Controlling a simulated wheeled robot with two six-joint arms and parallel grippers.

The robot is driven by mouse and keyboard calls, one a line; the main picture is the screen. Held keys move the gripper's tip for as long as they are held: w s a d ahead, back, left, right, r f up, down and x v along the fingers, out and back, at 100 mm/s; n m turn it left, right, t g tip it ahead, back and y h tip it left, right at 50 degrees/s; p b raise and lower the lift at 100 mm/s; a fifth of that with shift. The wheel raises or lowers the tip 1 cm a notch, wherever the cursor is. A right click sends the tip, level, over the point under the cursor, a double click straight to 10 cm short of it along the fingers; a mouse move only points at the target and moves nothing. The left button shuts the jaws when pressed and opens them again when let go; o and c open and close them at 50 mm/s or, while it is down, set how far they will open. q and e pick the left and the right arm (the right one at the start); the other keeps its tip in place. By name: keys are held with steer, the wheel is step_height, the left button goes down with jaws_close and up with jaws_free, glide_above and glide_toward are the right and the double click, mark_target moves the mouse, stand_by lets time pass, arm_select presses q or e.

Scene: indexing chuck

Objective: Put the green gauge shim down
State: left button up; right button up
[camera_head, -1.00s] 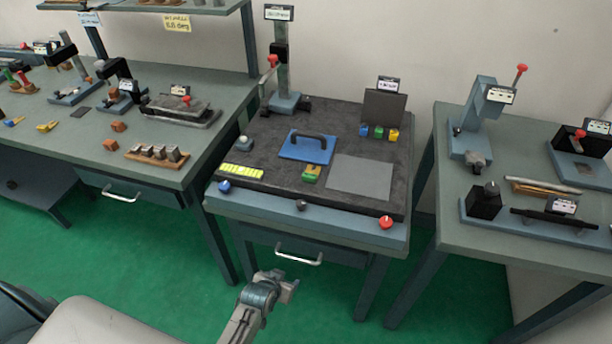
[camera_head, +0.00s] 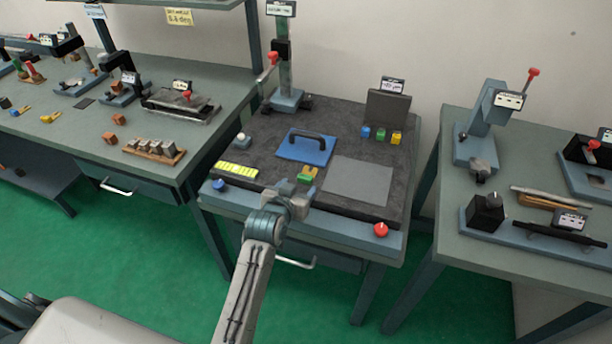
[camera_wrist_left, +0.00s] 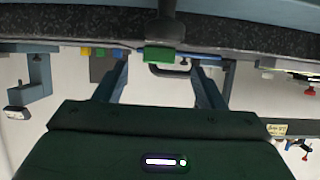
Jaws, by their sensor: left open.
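The green gauge shim (camera_head: 304,178) lies on the dark mat of the middle bench, beside a small yellowish piece, just beyond my left gripper. My left gripper (camera_head: 291,198) is open and is at the front edge of that bench, close to the shim and short of it. The left wrist view is upside down. There the green shim (camera_wrist_left: 160,55) shows between the two spread fingers (camera_wrist_left: 160,82), farther out, with no finger visibly touching it. Part of the shim's near side may be hidden by my gripper in the head view. My right gripper is not in view.
A blue plate with a black handle (camera_head: 305,148) lies behind the shim. A grey plate (camera_head: 357,182) lies to its right and a yellow strip (camera_head: 236,169) to its left. Small coloured blocks (camera_head: 381,135) stand at the back. A red knob (camera_head: 381,230) is on the front edge.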

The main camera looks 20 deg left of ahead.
mark_target(304, 178)
arm_select(q)
steer(key=shift+w, duration=0.35)
steer(key=p+x, duration=0.2)
steer(key=x, duration=0.2)
steer(key=shift+w+d+r, duration=0.1)
steer(key=shift+r, duration=0.1)
steer(key=shift+w+f, duration=0.15)
steer(key=c, duration=1.2)
steer(key=shift+o, duration=0.2)
